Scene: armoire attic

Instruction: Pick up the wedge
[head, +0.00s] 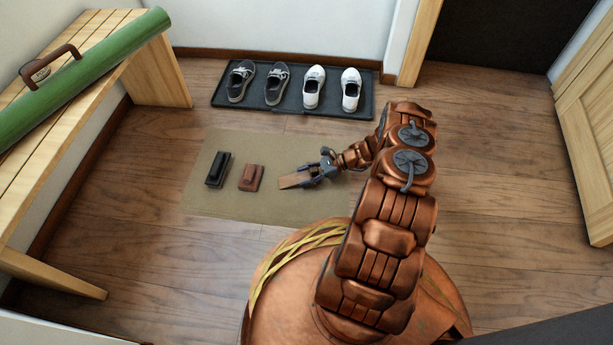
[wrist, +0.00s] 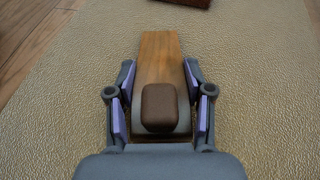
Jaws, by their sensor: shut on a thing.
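The wedge (head: 293,181) is a light brown wooden piece on the tan mat (head: 230,208). In the wrist view the wedge (wrist: 158,58) points away from me, with a dark brown rounded block at its near end. My gripper (head: 311,173) is at the wedge's right end in the head view. In the wrist view my gripper (wrist: 159,82) has its purple-padded fingers on both sides of the wedge, shut on it. The wedge looks at or very near mat level; I cannot tell whether it is lifted.
A black block-like item (head: 217,169) and a reddish-brown one (head: 251,178) lie left of the wedge. A dark shoe tray (head: 291,108) with two pairs of shoes is behind. A wooden bench (head: 158,78) with a green tube (head: 85,75) stands left. Floor at right is clear.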

